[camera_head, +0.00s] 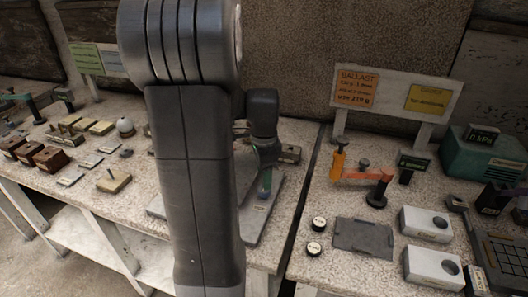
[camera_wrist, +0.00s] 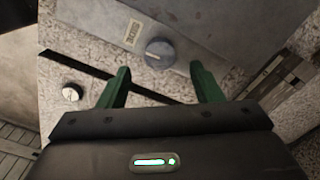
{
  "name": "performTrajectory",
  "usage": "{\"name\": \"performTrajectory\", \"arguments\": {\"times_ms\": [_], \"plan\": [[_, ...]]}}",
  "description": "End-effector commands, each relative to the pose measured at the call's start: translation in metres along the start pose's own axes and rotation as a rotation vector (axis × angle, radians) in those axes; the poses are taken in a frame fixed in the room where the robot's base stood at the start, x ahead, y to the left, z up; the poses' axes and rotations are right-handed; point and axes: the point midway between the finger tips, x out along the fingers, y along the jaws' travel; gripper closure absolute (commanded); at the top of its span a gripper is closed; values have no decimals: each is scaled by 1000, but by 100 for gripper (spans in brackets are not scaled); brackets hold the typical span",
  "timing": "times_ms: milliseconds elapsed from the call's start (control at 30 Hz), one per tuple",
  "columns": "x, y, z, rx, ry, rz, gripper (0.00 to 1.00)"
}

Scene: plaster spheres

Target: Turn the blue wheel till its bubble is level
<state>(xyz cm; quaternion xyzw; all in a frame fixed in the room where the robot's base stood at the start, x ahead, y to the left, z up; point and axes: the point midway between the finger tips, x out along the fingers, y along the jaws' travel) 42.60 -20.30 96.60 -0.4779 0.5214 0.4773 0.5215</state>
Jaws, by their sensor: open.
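In the wrist view a round grey-blue wheel (camera_wrist: 160,53) sits on a flat grey plate (camera_wrist: 205,22) beside a small pale label (camera_wrist: 133,32). My gripper (camera_wrist: 160,67) is open, with its two green fingers apart. The wheel shows beyond and between the fingertips, and nothing is held. I cannot tell how far the wheel is from the tips. In the head view my gripper (camera_head: 264,183) is over the grey plate (camera_head: 260,213), largely behind my own arm. The wheel is hidden there, and I cannot make out a bubble in either view.
A white-topped round weight (camera_wrist: 71,91) lies left in the wrist view. In the head view a dark gap separates this bench from the right one, which holds an orange stand (camera_head: 350,172), white boxes (camera_head: 425,225) and a dark pad (camera_head: 363,238). Small blocks crowd the left bench.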

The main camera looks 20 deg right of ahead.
Motion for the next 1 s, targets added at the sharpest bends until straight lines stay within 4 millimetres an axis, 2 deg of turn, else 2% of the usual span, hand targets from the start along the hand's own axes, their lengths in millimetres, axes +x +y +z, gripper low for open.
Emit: {"name": "performTrajectory", "arguments": {"times_ms": [33, 200, 400, 600, 1000], "plan": [[-15, -1, 0, 0, 2, -7, 41], [-52, -1, 0, 0, 2, -6, 41], [-81, 0, 0, 0, 1, -3, 41], [-91, 0, 0, 0, 1, -1, 41], [-91, 0, 0, 0, 0, -1, 41]]}}
